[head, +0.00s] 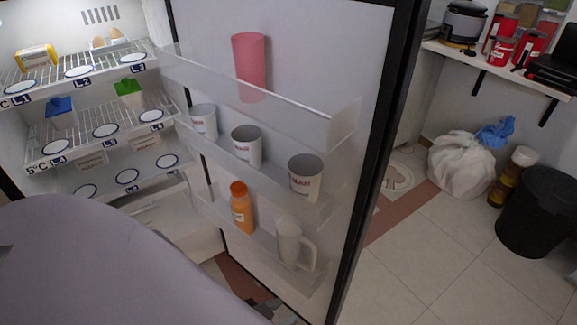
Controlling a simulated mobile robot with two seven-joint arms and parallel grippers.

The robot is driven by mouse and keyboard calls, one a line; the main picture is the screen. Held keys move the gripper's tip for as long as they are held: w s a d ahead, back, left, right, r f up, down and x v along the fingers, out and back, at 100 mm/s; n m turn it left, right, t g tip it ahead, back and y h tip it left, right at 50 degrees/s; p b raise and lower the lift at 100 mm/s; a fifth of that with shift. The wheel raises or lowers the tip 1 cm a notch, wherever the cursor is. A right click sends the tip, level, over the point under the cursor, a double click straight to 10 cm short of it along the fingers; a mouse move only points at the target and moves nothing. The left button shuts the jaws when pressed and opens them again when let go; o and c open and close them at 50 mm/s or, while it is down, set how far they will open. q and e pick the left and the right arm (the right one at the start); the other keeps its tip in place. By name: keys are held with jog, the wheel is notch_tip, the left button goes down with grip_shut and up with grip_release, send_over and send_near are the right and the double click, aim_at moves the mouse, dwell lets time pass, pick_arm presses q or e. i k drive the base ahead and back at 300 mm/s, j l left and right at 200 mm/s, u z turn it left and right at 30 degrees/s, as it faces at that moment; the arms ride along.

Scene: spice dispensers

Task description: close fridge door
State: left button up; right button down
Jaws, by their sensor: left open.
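The fridge door (318,55) stands wide open, hinged beside the lit fridge interior (110,130) at the left. Its inner side faces me. The door's clear racks hold a pink cup (250,62), several white mugs, an orange bottle (241,208) and a clear jug (290,243). My left arm covers the lower left. My left gripper (284,311) shows only as a small dark part at the bottom edge, below the door racks; its fingertips are mostly hidden. I see no contact with the door. My right gripper is out of view.
Fridge shelves (95,84) hold eggs and small boxes. Right of the door, the tiled floor (420,265) is clear. A white bag (462,166), a brown bottle (512,176) and a black bin (540,212) stand at the right, below a wall shelf (500,68) with jars.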

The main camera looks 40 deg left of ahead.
aim_at(339, 73)
jog(key=l+z, duration=0.3)
jog(key=i+l+z, duration=0.15)
jog(key=z, duration=0.15)
jog(key=i+l+z, duration=0.3)
jog(key=i+l, duration=0.35)
jog(key=i+u, duration=0.45)
jog(key=i+l+u, duration=0.2)
jog(key=u, duration=0.25)
jog(key=i+u, duration=0.15)
jog(key=u, duration=0.3)
jog(key=i+u, duration=0.2)
jog(key=u, duration=0.25)
jog(key=i+l+u, duration=0.15)
jog(key=u, duration=0.3)
jog(key=i+l+u, duration=0.1)
jog(key=u, duration=0.35)
jog(key=i+l+u, duration=0.1)
jog(key=l+u, duration=0.15)
jog(key=u, duration=0.25)
jog(key=i+l+u, duration=0.15)
jog(key=u, duration=0.25)
jog(key=i+l+u, duration=0.1)
jog(key=l+u, duration=0.3)
jog(key=i+l+u, duration=0.1)
jog(key=l+u, duration=0.15)
jog(key=u, duration=0.75)
